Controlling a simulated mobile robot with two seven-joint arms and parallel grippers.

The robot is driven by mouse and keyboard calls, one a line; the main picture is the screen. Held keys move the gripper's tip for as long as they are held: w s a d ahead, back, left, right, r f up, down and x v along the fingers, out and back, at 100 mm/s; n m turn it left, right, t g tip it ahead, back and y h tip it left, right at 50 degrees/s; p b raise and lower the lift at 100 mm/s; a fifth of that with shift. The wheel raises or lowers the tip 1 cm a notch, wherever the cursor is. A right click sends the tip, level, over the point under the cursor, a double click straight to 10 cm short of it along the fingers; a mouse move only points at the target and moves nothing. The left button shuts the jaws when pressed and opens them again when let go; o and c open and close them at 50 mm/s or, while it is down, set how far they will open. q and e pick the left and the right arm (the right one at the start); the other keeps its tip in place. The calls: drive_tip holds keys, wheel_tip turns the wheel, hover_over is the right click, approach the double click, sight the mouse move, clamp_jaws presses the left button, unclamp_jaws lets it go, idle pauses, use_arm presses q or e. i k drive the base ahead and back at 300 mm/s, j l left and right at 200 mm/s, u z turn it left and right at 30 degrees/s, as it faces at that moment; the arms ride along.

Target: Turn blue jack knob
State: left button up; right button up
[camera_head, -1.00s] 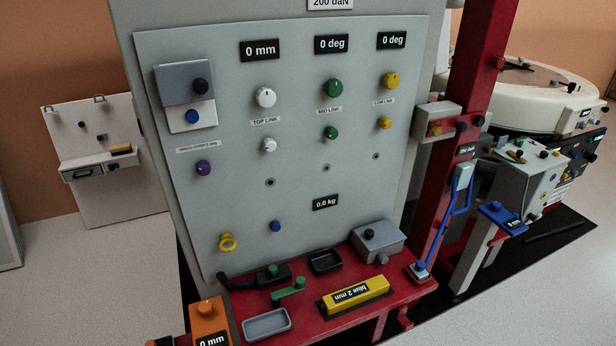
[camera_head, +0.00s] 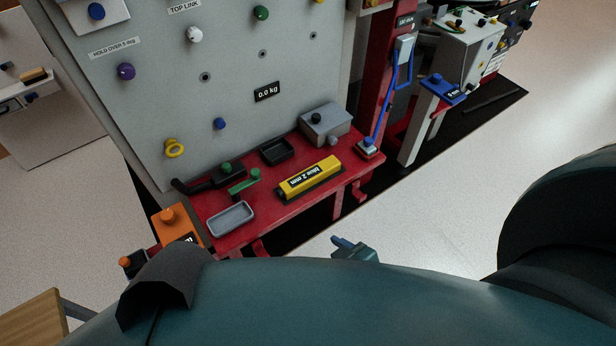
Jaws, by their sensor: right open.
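The blue jack (camera_head: 443,91) is a flat blue block with a small black display, on the grey post at the upper right. Its blue knob (camera_head: 437,79) stands on top. My right gripper (camera_head: 345,246) shows small at the lower middle, in front of the red bench. It is open and nothing shows between its fingers. It is well apart from the blue jack, below and left of it in the picture. My arm hides the lower part of the view. My left gripper is not in view.
The red bench (camera_head: 290,209) carries a yellow bar (camera_head: 309,178), a grey tray (camera_head: 231,219) and a grey box (camera_head: 326,123). An orange jack (camera_head: 178,230) is at its left. A red column with a blue handle (camera_head: 391,90) stands left of the blue jack.

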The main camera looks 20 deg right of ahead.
sight(436, 78)
drive_tip(key=z, duration=1.55)
drive_tip(key=i+l+u, duration=0.1)
drive_tip(key=u, duration=0.85)
drive_tip(key=i+l+u, duration=0.2)
drive_tip(key=l, duration=0.15)
drive_tip(key=i+l+u, duration=0.25)
drive_tip(key=l+u, duration=0.2)
drive_tip(key=l, duration=0.25)
drive_tip(key=i+l+u, duration=0.1)
drive_tip(key=l, duration=0.4)
drive_tip(key=i+l+u, duration=0.1)
drive_tip(key=l, duration=0.45)
drive_tip(key=i+l+u, duration=0.1)
drive_tip(key=l, duration=0.45)
drive_tip(key=i+l+u, duration=0.1)
drive_tip(key=l, duration=0.4)
